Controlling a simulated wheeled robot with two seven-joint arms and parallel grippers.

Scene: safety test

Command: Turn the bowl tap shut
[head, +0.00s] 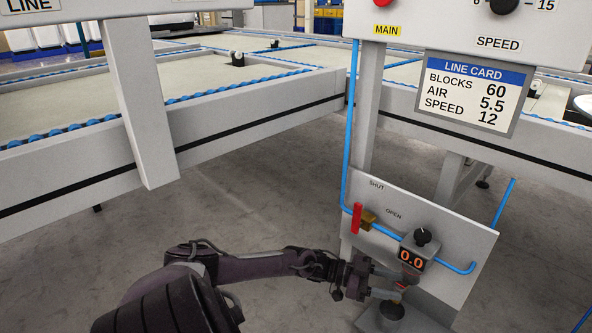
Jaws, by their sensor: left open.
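My right gripper is not in view.
A red lever (357,218) on a brass valve stands upright left of the regulator, near SHUT and OPEN labels. A blue air pipe (349,130) runs down to it. The line card (471,92) hangs above. Conveyor frames lie behind; the floor left of the panel is clear.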

